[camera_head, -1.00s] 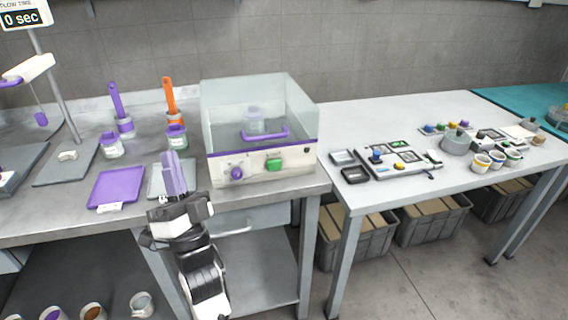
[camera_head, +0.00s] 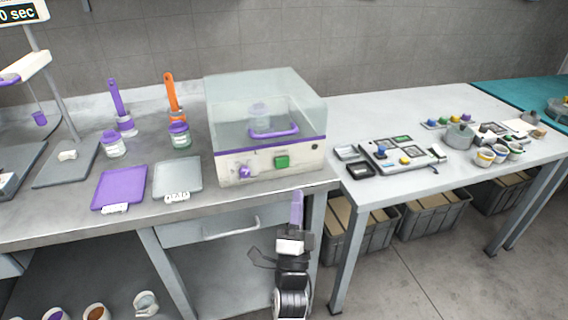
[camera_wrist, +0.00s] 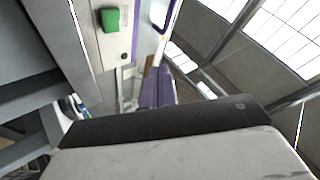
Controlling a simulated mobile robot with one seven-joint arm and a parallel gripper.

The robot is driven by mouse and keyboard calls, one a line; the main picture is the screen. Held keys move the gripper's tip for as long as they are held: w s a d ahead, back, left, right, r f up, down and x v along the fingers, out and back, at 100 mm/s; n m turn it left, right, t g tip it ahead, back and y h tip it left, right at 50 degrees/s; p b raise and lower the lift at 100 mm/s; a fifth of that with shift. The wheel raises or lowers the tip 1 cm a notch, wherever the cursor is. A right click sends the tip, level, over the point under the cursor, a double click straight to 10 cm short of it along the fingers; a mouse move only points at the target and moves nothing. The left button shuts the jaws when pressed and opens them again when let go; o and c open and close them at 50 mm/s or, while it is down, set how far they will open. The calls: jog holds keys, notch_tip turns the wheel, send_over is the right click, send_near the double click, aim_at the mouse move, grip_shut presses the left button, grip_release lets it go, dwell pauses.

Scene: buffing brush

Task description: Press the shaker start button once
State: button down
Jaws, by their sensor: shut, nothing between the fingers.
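The shaker (camera_head: 230,168) is a white box with a clear cover, standing at the right end of the left bench. Its green start button (camera_head: 282,161) is on the front panel, right of a purple knob (camera_head: 246,172). The button also shows in the wrist view (camera_wrist: 110,19) at the upper left. My gripper (camera_head: 297,194) has purple fingers, which are shut and empty. It is in front of the bench's right end, below and slightly right of the button, apart from the panel. The fingers (camera_wrist: 158,88) show in the middle of the wrist view.
A purple tray (camera_head: 119,186) and a grey tray (camera_head: 177,178) lie left of the shaker. Jars and an orange brush (camera_head: 171,92) stand behind them. A second table (camera_head: 390,190) with small parts is to the right. A gap separates the benches' legs.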

aim_at(282, 162)
jog(key=shift+w+a, duration=0.1)
jog(key=shift+w+a+p, duration=0.2)
jog(key=shift+w+a, duration=0.25)
jog(key=shift+w, duration=0.9)
jog(key=shift+w+a+p, duration=0.2)
jog(key=shift+w+a, duration=0.25)
jog(key=shift+w, duration=0.95)
jog(key=shift+w+a+p, duration=0.2)
jog(key=shift+w+a, duration=0.25)
jog(key=shift+w, duration=0.9)
jog(key=shift+w+a+r, duration=0.1)
jog(key=shift+w+r, duration=0.05)
jog(key=shift+w, duration=0.15)
